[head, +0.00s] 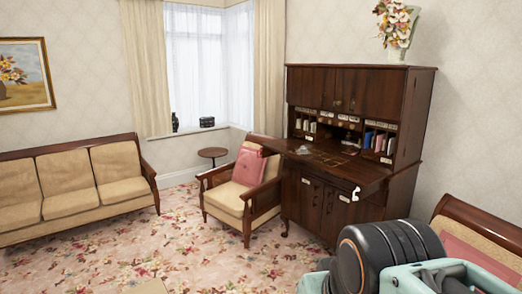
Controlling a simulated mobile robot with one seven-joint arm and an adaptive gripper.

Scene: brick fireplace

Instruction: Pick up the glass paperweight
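A small, clear, greyish object (303,150), which looks like the glass paperweight, lies on the open writing surface of the dark wooden desk (330,168), toward its left side. It is too small to make out clearly. My arm shows large at the bottom right, in front of the desk and well short of it. My gripper's fingers cannot be made out in this view.
A small white object (356,193) is at the desk's front right edge. A cushioned armchair (243,189) stands close at the desk's left, another seat (480,243) at the right. A sofa (75,190) is at left. Patterned carpet (205,255) lies open in front.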

